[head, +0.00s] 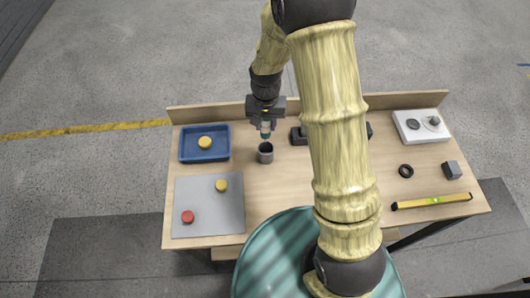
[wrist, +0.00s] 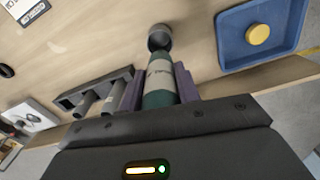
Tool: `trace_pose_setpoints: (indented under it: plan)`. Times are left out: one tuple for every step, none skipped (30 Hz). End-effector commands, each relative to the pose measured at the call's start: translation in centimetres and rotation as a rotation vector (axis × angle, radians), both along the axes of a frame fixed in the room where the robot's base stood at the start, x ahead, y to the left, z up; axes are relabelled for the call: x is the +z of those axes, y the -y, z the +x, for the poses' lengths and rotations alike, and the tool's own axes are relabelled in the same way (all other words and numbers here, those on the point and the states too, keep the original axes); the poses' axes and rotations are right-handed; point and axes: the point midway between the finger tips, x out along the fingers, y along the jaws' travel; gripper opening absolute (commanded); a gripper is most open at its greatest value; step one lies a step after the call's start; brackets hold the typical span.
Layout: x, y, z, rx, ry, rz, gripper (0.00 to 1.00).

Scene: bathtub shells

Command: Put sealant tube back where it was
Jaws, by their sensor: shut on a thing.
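The sealant tube (wrist: 160,74), dark green with a pale label, is between the purple fingers of my gripper (wrist: 159,90). In the head view my gripper (head: 266,124) points down over the back of the bench, with the tube (head: 266,130) under it. A grey cup (head: 265,153) stands just in front of the tube; it also shows at the tube's far end in the wrist view (wrist: 159,36). I cannot tell whether tube and cup touch. A dark rack (wrist: 68,103) holding grey tubes (wrist: 88,103) is beside the gripper; my arm partly hides it in the head view (head: 297,136).
A blue tray (head: 187,155) with a yellow disc (head: 205,142) is at the left. A grey mat (head: 208,220) bears yellow and red discs. A white box (head: 408,130), black ring (head: 406,170), dark block (head: 452,169) and yellow level (head: 430,201) are at the right.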

Motion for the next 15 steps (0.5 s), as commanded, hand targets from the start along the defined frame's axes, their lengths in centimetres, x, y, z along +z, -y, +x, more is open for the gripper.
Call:
trace_pose_setpoints:
  plan:
    - [0.0, 0.0, 0.0, -0.001, 0.000, 0.000, 0.06]
    - [0.0, 0.0, 0.0, -0.001, 0.000, 0.000, 0.06]
    - [0.0, 0.0, 0.0, -0.001, 0.000, 0.000, 0.06]
    - [0.0, 0.0, 0.0, -0.001, 0.000, 0.000, 0.06]
    - [0.0, 0.0, 0.0, -0.001, 0.000, 0.000, 0.06]
    - [0.0, 0.0, 0.0, -0.001, 0.000, 0.000, 0.06]
    - [-0.2, 0.0, 0.0, -0.001, 0.000, 0.000, 0.06]
    - [-0.3, 0.0, 0.0, -0.001, -0.001, 0.000, 0.06]
    - [-0.7, 0.0, 0.0, -0.001, -0.001, -0.001, 0.06]
    - [-1.0, 0.0, 0.0, -0.001, -0.003, -0.001, 0.06]
    - [-1.4, 0.1, -0.1, -0.001, -0.004, -0.001, 0.06]
    - [-2.0, 0.1, -0.1, -0.001, -0.004, -0.001, 0.06]
    - [-2.6, 0.1, -0.1, -0.001, -0.006, -0.001, 0.06]
    - [-3.0, 0.1, -0.1, -0.001, -0.004, -0.001, 0.06]
    - [-3.7, 0.1, -0.1, -0.001, -0.005, -0.001, 0.06]
